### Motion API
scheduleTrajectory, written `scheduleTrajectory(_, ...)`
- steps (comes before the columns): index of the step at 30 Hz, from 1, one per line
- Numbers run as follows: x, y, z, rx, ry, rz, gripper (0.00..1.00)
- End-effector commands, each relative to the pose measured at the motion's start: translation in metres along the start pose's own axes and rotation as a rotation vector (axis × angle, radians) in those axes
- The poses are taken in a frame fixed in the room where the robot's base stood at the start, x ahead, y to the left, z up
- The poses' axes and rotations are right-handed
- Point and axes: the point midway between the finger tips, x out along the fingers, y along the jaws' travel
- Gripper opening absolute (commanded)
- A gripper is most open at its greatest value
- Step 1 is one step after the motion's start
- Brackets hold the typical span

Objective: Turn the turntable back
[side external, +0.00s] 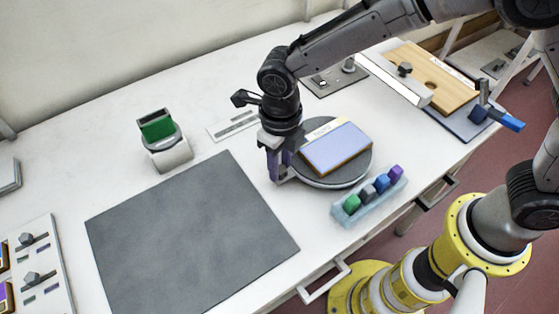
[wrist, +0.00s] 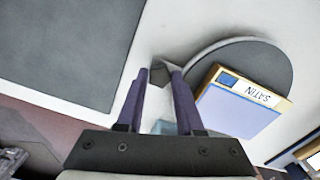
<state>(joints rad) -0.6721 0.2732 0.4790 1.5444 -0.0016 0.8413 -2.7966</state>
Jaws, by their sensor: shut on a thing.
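The turntable (side external: 362,174) is a round dark grey disc on the white bench, right of my gripper in the side view. It also shows at the upper right of the wrist view (wrist: 262,50). A lilac-blue panel with wooden edges (side external: 337,150) lies on it, and its label reads SATIN in the wrist view (wrist: 235,108). My gripper (wrist: 160,74) points down at the disc's left edge, with its purple fingers shut on a small grey tab (wrist: 160,70) beside the disc. The fingers partly hide the tab, and its join to the disc is unclear.
A pale blue rack (side external: 369,198) of several coloured blocks stands just in front of the turntable. A large grey mat (side external: 190,235) lies to the left. A holder with a green top (side external: 165,146) stands behind it. A wooden board (side external: 430,77) lies at the back right.

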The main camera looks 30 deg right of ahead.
Motion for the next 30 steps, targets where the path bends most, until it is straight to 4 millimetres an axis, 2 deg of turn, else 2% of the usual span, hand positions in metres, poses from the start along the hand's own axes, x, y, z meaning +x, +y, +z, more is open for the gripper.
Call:
scheduleTrajectory(7,-0.003,0.002,-0.001,-0.005,0.001,0.002,0.0)
scheduleTrajectory(8,-0.003,0.002,-0.001,-0.005,0.001,0.002,0.41)
scheduleTrajectory(12,-0.002,0.002,-0.001,-0.003,0.002,0.002,0.66)
scheduleTrajectory(23,-0.004,0.001,-0.001,-0.001,0.002,0.001,0.66)
scheduleTrajectory(26,-0.014,0.001,0.0,-0.001,0.0,0.001,0.66)
scheduleTrajectory(30,-0.04,0.001,0.0,-0.001,-0.002,0.002,0.66)
